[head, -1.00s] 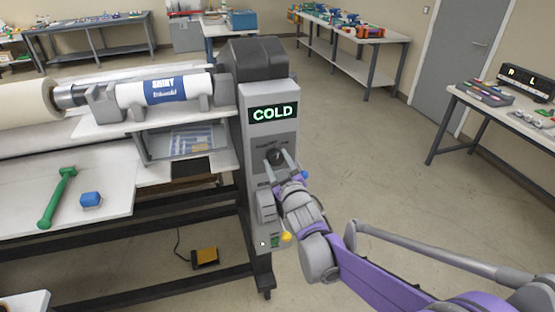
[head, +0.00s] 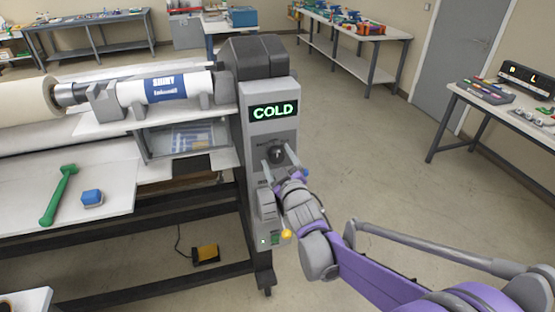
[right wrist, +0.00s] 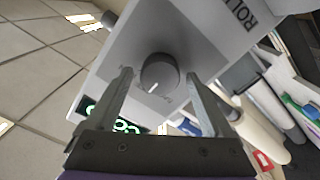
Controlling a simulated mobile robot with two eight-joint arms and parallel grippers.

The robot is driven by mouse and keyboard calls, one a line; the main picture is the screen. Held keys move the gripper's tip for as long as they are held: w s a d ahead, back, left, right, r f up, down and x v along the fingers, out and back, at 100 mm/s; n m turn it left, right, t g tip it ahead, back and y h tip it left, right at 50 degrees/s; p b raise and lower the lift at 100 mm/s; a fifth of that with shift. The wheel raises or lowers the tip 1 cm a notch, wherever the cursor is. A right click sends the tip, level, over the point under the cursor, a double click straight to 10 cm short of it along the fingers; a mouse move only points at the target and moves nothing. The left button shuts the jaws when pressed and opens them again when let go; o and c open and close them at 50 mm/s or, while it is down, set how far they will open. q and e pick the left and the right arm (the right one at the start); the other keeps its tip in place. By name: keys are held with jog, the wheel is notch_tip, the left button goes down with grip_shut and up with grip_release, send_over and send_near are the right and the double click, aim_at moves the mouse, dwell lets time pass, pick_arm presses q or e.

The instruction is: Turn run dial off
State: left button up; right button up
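The run dial (head: 277,156) is a dark round knob on the grey control post (head: 268,97), below a lit green "COLD" display (head: 274,112). In the right wrist view the dial (right wrist: 159,70) faces me, with a white pointer mark toward the picture's bottom, slightly left. Small lettering around it is too blurred to read. My right gripper (head: 280,159) is open in front of the post. In the right wrist view its fingers (right wrist: 156,78) stand to either side of the dial, with gaps. My left gripper is not in view.
The floor to the right is clear.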

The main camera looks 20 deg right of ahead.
jog(key=shift+s, duration=0.15)
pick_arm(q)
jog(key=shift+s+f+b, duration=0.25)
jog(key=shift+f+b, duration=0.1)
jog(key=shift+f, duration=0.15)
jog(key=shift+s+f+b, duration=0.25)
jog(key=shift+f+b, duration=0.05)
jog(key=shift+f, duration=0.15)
pick_arm(e)
jog(key=s, duration=1)
jog(key=shift+s+d, duration=0.15)
jog(key=shift+s, duration=0.15)
jog(key=s+f+m+g, duration=0.3)
jog(key=s+f+g, duration=0.3)
jog(key=s, duration=0.5)
jog(key=s+f+m+g, duration=0.4)
jog(key=s+f+g, duration=0.2)
jog(key=s+f, duration=0.4)
jog(key=shift+s+d+f+h, duration=0.2)
jog(key=shift+s+h, duration=0.1)
jog(key=shift+s, duration=0.7)
